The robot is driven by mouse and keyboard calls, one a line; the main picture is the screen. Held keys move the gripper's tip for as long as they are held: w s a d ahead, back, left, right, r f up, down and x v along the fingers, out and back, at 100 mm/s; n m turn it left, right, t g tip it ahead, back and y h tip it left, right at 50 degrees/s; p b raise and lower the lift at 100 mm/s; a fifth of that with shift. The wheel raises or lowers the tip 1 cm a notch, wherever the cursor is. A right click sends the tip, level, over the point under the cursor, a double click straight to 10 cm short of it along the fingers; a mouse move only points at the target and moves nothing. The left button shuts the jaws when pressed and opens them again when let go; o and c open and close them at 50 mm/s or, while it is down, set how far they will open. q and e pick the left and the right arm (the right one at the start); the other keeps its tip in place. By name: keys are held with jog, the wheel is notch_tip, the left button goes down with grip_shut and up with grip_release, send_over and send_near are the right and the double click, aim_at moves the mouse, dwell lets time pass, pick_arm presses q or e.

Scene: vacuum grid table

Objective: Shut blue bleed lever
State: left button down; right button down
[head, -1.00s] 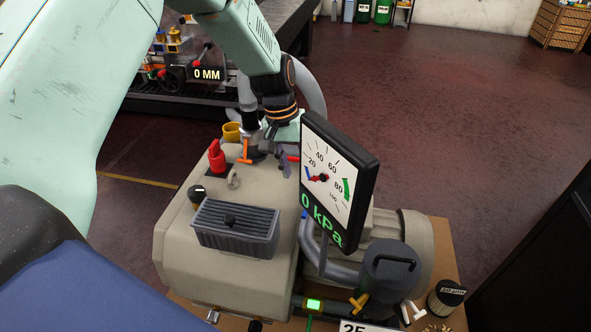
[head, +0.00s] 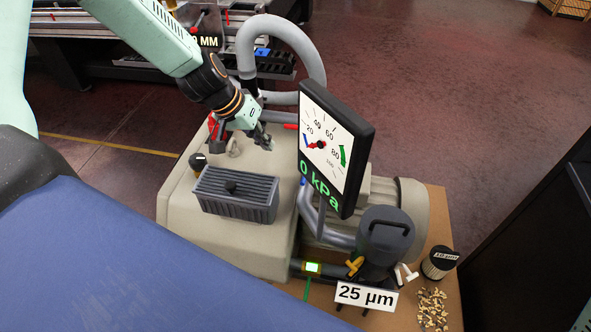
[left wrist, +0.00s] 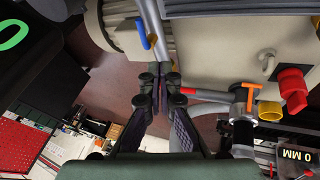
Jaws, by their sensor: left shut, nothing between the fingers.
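The blue lever (left wrist: 141,33) shows in the left wrist view, beside a grey pipe above my fingertips in the picture. In the head view, a small blue piece (head: 303,184) shows at the gauge panel's lower left edge; I cannot tell whether it is the same lever. My left gripper (head: 264,141) is over the beige pump housing, left of the gauge panel. In the left wrist view its fingertips (left wrist: 159,82) are together, empty and apart from the blue lever. My right gripper is not in view.
The gauge panel (head: 335,150) reads 0 kPa and stands close right of my left gripper. An orange-handled valve (left wrist: 249,97), a red knob (left wrist: 293,87) and a yellow cap (left wrist: 270,111) sit nearby. A ribbed grey box (head: 235,194) is on the housing.

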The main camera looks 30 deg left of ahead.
pick_arm(q)
jog(key=d+b+x, duration=0.2)
jog(key=b+x, duration=1)
jog(key=shift+s+d, duration=0.2)
jog(key=shift+d, duration=0.05)
dwell(0.5)
jog(key=shift+d+f, duration=0.1)
